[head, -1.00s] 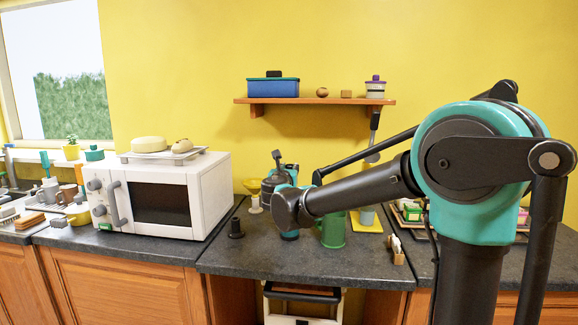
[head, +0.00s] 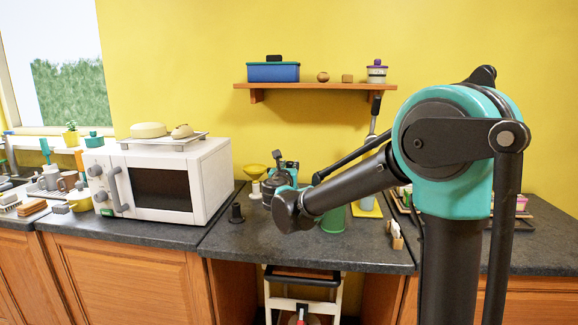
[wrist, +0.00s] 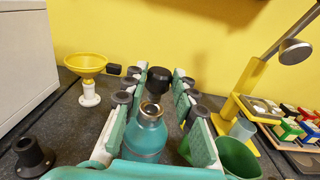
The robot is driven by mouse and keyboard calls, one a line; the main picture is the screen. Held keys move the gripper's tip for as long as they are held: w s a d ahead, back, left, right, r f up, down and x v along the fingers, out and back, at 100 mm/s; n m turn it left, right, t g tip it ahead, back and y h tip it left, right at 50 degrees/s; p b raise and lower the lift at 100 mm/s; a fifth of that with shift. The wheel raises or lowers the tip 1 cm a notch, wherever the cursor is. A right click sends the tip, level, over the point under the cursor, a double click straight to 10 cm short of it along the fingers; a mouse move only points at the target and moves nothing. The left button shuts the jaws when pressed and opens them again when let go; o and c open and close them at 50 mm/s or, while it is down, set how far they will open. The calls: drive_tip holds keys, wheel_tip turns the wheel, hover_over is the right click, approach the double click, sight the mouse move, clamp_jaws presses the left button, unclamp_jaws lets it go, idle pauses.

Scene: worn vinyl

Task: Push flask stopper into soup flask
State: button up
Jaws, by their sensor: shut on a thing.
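My gripper (wrist: 160,90) shows in the wrist view with its teal, black-padded fingers shut on the black flask stopper (wrist: 158,80) near their tips. The teal soup flask (wrist: 145,145) stands upright on the counter, seen between the fingers. Its metallic round mouth is uncovered, and the stopper appears beyond it in the picture, apart from it. The height of the stopper over the mouth is hard to tell. In the head view my gripper (head: 281,172) is partly hidden behind my dark wrist, which also hides most of the flask.
A green mug (wrist: 238,158) stands close right of the flask. A black cone-shaped piece (wrist: 33,158) and a yellow-bowled stand (wrist: 87,68) are at left. A yellow stand (wrist: 238,95) is at right. The white microwave (head: 210,180) bounds the left side; a shelf (head: 315,87) hangs above.

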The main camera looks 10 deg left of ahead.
drive_tip(key=shift+f, duration=1.5)
drive_tip(key=o, duration=0.9)
drive_tip(key=shift+o, duration=0.5)
drive_tip(key=shift+o, duration=1.2)
drive_tip(key=shift+s, duration=0.95)
drive_tip(key=shift+s+a, duration=0.1)
drive_tip(key=shift+s, duration=0.6)
drive_tip(key=shift+s, duration=0.7)
drive_tip(key=s, duration=1.1)
drive_tip(key=shift+s+a, duration=0.2)
drive_tip(key=shift+s, duration=0.2)
